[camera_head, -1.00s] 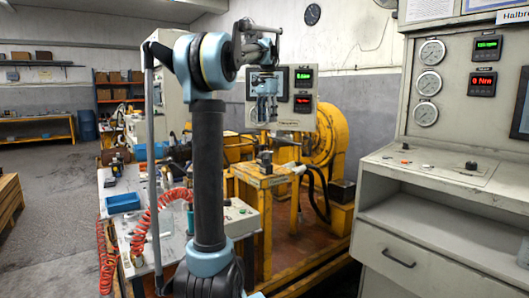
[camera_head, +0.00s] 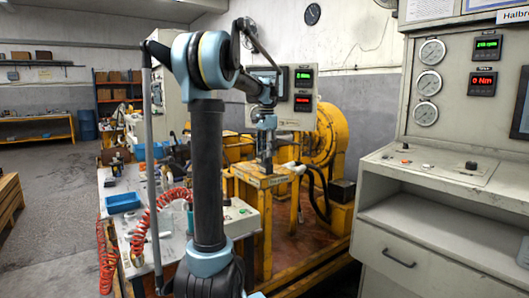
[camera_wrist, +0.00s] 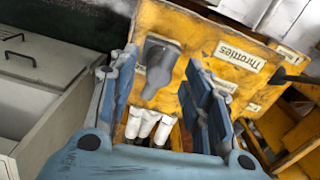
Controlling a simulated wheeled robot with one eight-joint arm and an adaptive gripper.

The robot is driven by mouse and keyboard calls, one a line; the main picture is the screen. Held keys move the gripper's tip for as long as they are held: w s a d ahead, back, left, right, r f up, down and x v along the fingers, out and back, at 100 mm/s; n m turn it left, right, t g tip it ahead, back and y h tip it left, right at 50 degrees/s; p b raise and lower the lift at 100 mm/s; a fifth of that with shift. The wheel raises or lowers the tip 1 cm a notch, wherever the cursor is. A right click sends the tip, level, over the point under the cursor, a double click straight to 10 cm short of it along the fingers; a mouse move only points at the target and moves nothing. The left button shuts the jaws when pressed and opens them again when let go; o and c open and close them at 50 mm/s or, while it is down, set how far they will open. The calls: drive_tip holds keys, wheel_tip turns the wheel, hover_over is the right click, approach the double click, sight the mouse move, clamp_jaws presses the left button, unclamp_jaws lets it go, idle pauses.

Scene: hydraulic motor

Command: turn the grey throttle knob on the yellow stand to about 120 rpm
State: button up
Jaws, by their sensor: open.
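The yellow stand (camera_head: 262,183) is near the middle of the head view. In the wrist view, the stand's yellow top (camera_wrist: 200,40) carries a "Throttles" label. The grey throttle knob (camera_wrist: 160,66) is an elongated lever on that top. My gripper (camera_wrist: 160,60) is open, with its blue fingers on either side of the knob, and it points down at the stand. I cannot tell whether the fingers touch the knob. In the head view, my gripper (camera_head: 265,160) is just above the stand's top and hides the knob.
A display box (camera_head: 302,90) with green and red readouts is behind my arm. The large grey console (camera_head: 440,180) on the right has gauges, a small green readout and a red "0 Nm". A white bench (camera_head: 240,215) with a coiled red hose (camera_head: 145,215) is left of the stand.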

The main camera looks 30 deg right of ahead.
drive_tip(key=shift+f, duration=0.1)
clamp_jaws()
drive_tip(key=shift+n, duration=0.5)
unclamp_jaws()
wheel_tip(320, 180, up, 12)
idle(0.7)
